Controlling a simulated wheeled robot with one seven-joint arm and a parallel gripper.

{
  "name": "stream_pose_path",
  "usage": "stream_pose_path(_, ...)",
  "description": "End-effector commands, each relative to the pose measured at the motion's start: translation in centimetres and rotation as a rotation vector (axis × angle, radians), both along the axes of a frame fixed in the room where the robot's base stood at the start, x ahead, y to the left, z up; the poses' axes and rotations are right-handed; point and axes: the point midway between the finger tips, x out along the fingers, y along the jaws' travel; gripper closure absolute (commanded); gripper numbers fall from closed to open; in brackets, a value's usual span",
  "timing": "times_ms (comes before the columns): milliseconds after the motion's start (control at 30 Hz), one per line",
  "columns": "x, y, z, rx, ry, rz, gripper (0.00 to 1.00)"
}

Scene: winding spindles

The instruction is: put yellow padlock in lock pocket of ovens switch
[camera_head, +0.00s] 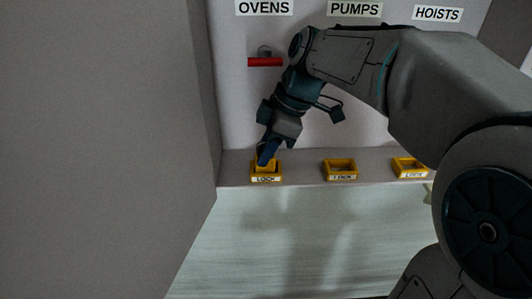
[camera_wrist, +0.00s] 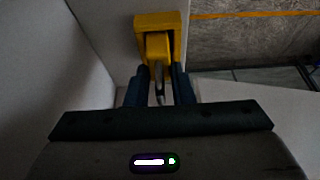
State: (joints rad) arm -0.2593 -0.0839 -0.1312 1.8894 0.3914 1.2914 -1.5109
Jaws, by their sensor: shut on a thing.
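My gripper (camera_head: 267,157) is low over the yellow lock pocket (camera_head: 266,178) under the OVENS sign (camera_head: 264,7). In the wrist view, my gripper (camera_wrist: 160,92) is shut on the yellow padlock (camera_wrist: 157,46), with the grey shackle between the fingers. The padlock's body is at the opening of the yellow pocket (camera_wrist: 157,19), and the pocket's rim shows around its far side. I cannot tell how deep the padlock sits. The ovens switch (camera_head: 265,61) has a red bar and a grey part above it.
Two more yellow pockets sit along the ledge, one under PUMPS (camera_head: 340,170) and one under HOISTS (camera_head: 409,168). A grey side wall (camera_head: 110,140) stands close on the left. The ledge (camera_head: 305,172) between the first two pockets is clear.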

Motion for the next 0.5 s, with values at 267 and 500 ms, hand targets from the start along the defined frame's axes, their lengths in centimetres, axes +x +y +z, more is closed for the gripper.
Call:
stream_pose_path(267,0.02,-0.07,-0.97,0.000,-0.001,-0.002,1.00)
stream_pose_path(500,0.01,-0.07,-1.26,0.000,-0.001,-0.002,0.65)
